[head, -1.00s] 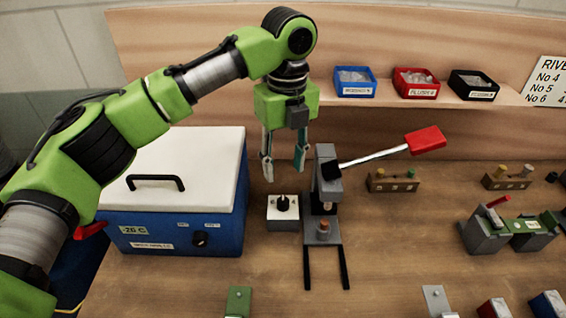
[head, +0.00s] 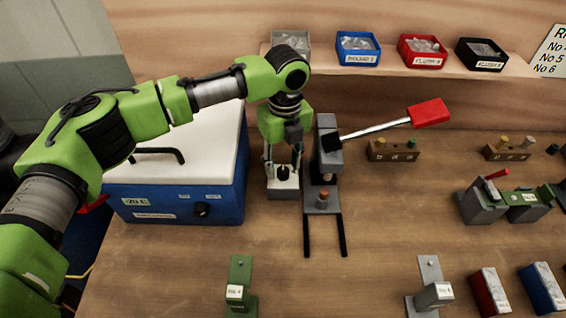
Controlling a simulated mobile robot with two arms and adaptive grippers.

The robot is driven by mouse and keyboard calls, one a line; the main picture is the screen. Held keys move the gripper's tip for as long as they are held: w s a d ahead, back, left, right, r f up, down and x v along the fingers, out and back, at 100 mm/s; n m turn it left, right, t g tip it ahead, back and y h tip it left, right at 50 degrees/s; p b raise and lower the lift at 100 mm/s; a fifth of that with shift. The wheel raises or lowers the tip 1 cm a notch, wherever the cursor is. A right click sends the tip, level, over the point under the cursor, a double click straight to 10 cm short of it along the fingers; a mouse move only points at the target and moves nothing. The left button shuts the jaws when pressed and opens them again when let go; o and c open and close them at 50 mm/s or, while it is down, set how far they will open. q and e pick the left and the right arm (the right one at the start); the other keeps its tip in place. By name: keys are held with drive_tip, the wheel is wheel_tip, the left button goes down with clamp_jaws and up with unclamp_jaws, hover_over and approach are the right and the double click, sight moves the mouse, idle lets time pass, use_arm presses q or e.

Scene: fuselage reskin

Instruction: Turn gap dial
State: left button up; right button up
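The gap dial appears to be the black knob (head: 283,174) on a small white-topped box (head: 283,189), just left of the grey lever press (head: 327,150). My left gripper (head: 283,172) points down over this box, with one finger on each side of the knob. The fingers are apart; whether they touch the knob cannot be told. The press has a long lever with a red handle (head: 429,112) sticking out to the right. My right gripper is not in view.
A blue cooler with a white lid (head: 180,195) stands close on the left. Bins, including a blue one (head: 357,46), line the back shelf. A small wooden block (head: 393,151) and a green-grey tool (head: 505,200) lie to the right.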

use_arm(q)
drive_tip(key=shift+f, duration=0.6)
clamp_jaws()
